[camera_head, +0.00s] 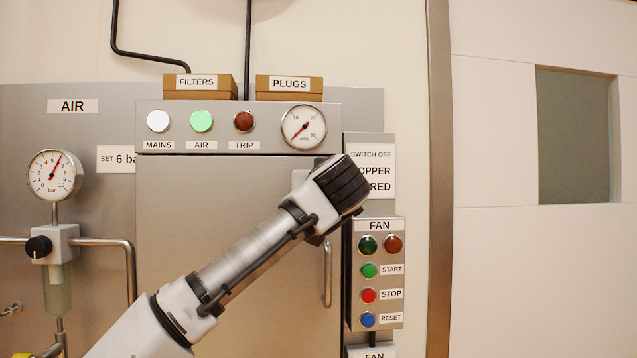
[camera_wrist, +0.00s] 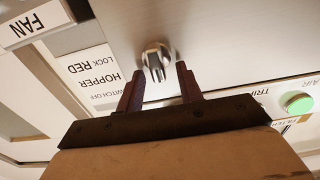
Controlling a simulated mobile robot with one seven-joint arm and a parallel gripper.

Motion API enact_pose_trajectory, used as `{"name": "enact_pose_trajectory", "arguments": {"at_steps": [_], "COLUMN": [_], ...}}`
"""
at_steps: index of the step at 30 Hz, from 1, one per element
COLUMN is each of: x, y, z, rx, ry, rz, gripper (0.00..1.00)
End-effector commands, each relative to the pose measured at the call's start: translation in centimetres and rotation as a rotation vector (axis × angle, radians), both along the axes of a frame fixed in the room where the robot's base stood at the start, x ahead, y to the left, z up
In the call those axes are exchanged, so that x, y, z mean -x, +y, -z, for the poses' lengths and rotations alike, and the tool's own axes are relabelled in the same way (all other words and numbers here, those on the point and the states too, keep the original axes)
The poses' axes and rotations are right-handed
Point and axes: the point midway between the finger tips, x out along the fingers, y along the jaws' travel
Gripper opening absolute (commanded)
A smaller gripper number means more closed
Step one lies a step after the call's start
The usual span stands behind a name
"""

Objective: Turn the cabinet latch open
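The cabinet latch (camera_wrist: 154,58) is a small shiny metal knob on the grey cabinet door, near its edge, in the wrist view. My gripper (camera_wrist: 160,70) is open, with its two dark fingers apart. The latch's near end shows between the fingertips, with a gap on each side; I cannot tell how deep it sits between them. In the head view my gripper (camera_head: 341,184) is at the upper right corner of the cabinet door (camera_head: 220,220) and hides the latch. The door looks shut.
A bent door handle (camera_head: 327,275) stands out below my gripper. The fan button box (camera_head: 377,275) is right of the door. A panel with lamps and a gauge (camera_head: 304,127) is above it. Two boxes (camera_head: 200,87) stand on top.

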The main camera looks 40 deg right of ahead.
Motion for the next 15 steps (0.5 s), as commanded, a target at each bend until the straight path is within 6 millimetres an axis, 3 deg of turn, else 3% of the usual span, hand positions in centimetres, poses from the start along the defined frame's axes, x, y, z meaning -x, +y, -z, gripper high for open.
{"name": "enact_pose_trajectory", "arguments": {"at_steps": [2,8,15], "x": [0.02,0.04,0.05], "y": [0.00,0.01,-0.02], "z": [0.00,-0.01,0.01], "rx": [0.000,0.000,-0.013], "ry": [0.000,0.000,-0.007], "rz": [0.000,0.000,0.001], "gripper": [0.34,0.08,0.06]}}
